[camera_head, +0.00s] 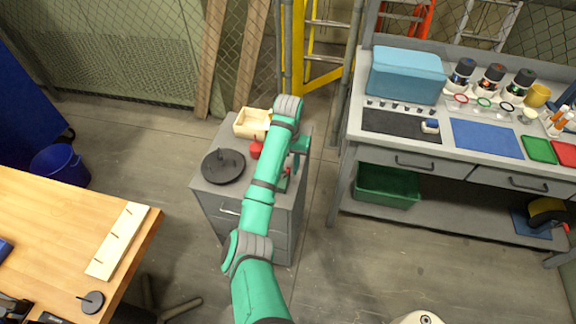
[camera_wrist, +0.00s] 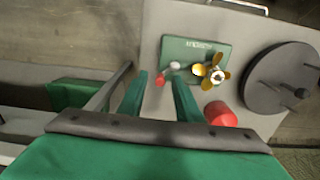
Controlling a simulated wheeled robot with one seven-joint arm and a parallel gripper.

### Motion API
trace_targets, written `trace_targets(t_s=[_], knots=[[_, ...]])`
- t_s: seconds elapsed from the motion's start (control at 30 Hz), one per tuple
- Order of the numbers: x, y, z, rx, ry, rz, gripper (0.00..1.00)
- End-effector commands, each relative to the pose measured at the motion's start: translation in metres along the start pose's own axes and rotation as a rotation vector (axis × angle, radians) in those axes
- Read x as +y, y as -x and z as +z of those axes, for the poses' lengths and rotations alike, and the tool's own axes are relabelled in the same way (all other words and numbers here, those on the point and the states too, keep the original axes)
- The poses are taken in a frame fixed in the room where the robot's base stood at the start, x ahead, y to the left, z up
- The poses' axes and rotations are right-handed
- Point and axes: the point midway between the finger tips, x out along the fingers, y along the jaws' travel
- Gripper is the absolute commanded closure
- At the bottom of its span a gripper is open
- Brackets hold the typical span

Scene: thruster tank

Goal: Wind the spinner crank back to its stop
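The spinner in the wrist view is a green plate (camera_wrist: 190,48) with a yellow propeller (camera_wrist: 201,70) on it. Left of the propeller is a small crank with a pale hub (camera_wrist: 174,65) and a red knob (camera_wrist: 160,80) pointing down-left. My gripper (camera_wrist: 160,80) is open, with its two green fingertips on either side of the red knob in the picture. A gap shows on both sides of the knob; how far above it the fingers are I cannot tell. In the head view my arm hides most of the spinner.
A dark round disc with a post (camera_wrist: 262,88) and a red cylinder (camera_wrist: 220,115) stand close to the spinner on the grey cabinet (camera_head: 204,191). A wooden tray (camera_head: 245,123) lies at its back. A workbench (camera_head: 352,125) stands to the right, a wooden table (camera_head: 60,235) to the left.

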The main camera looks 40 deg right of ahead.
Motion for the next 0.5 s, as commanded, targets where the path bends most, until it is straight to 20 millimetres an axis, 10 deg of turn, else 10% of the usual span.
trace_targets(t_s=[0.27, 0.4, 0.5], knots=[[-0.0003, -0.0017, 0.0001, 0.000, 0.001, 0.000, 0.69], [-0.0012, -0.0017, 0.0005, 0.000, 0.002, 0.000, 0.97], [-0.0016, -0.0017, 0.0007, 0.000, 0.003, 0.000, 1.00]])
